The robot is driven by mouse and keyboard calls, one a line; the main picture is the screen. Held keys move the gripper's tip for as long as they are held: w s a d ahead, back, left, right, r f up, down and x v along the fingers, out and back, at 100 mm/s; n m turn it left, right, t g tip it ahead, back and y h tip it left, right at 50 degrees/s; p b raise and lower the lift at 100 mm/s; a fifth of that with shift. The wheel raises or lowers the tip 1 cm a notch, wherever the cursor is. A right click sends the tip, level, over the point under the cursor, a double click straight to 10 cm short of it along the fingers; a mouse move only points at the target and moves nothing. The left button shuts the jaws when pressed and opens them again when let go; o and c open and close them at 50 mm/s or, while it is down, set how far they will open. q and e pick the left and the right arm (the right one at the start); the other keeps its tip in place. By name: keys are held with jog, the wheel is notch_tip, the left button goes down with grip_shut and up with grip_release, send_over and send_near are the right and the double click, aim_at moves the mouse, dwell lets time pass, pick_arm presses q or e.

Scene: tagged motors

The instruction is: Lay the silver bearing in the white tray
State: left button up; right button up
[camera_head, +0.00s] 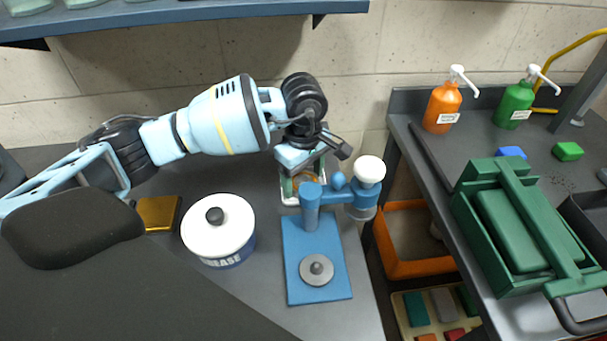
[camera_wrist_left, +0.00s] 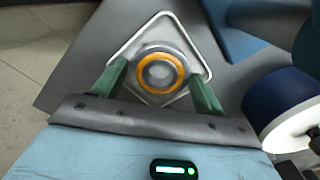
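The white tray (camera_head: 289,203) is a small white-rimmed tray on the dark bench, partly covered by my left gripper in the head view. It shows as a diamond in the left wrist view (camera_wrist_left: 190,40). The silver bearing (camera_wrist_left: 160,70), a round ring with an orange band and grey centre, appears over the middle of the tray, between the two green fingers of my left gripper (camera_wrist_left: 159,72). The fingers are spread, with what look like thin gaps beside the bearing. Whether it rests on the tray floor is unclear. My right gripper is not in view.
A blue press (camera_head: 310,240) with a white knob and a grey disc on its base stands close in front of the tray. A white-lidded grease tin (camera_head: 218,228) and a brass-coloured block (camera_head: 157,213) stand left. An orange bin (camera_head: 412,268) is between the benches.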

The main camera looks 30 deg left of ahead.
pick_arm(q)
jog(key=shift+r, duration=0.1)
notch_tip(320, 180, up, 8)
jog(key=shift+f, duration=0.2)
dwell(0.3)
jog(key=shift+s+f, duration=0.1)
dwell(0.4)
